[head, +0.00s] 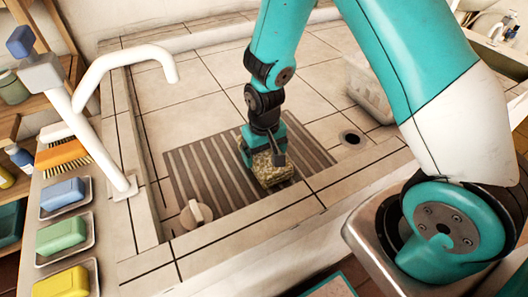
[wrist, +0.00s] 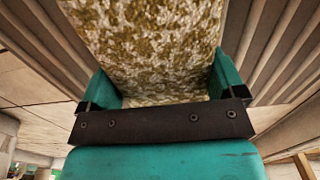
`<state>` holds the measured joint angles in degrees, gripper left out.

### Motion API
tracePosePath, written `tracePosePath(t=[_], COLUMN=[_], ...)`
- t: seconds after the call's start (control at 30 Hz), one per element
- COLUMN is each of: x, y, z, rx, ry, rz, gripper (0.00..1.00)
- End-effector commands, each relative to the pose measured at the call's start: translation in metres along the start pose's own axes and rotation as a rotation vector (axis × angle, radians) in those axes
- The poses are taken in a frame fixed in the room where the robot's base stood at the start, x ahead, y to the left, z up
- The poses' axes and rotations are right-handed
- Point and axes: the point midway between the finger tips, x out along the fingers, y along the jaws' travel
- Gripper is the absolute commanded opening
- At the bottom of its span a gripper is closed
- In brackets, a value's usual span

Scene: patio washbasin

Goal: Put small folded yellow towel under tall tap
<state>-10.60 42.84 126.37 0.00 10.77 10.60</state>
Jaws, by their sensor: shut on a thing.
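The small folded yellow towel (head: 272,172), mottled yellow and cream, is between the jaws of my gripper (head: 262,152). It is over the ribbed drain area of the washbasin; I cannot tell whether it touches the slats. In the wrist view the towel (wrist: 145,50) fills the space between the teal fingers of my gripper (wrist: 160,85). The tall tap (head: 112,165) is white and stands on the left rim. Its spout arches right and ends over the basin, to the left of the towel. My gripper is shut on the towel.
A round stopper-like knob (head: 195,213) lies at the front left of the slatted area (head: 195,165). A dark drain hole (head: 350,138) and a pale block-like bin (head: 368,90) are to the right. Soap dishes with blue (head: 62,195), green (head: 61,234) and yellow (head: 62,284) bars line the left ledge.

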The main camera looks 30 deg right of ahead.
Motion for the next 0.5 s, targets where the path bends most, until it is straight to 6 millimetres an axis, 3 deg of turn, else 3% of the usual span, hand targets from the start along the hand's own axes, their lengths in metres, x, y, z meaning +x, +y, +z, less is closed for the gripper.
tracePosePath(t=[0.33, 0.37, 0.4, 0.5], x=[0.0041, 0.0030, 0.0027, 0.0026], y=[0.0000, 0.0000, 0.0000, 0.0000], z=[-0.0002, -0.0001, -0.0001, -0.0001], rx=[0.000, 0.000, 0.000, 0.000], ry=[0.000, 0.000, 0.000, 0.000], rz=[0.000, 0.000, 0.000, 0.000], gripper=[0.59, 0.96, 1.00, 1.00])
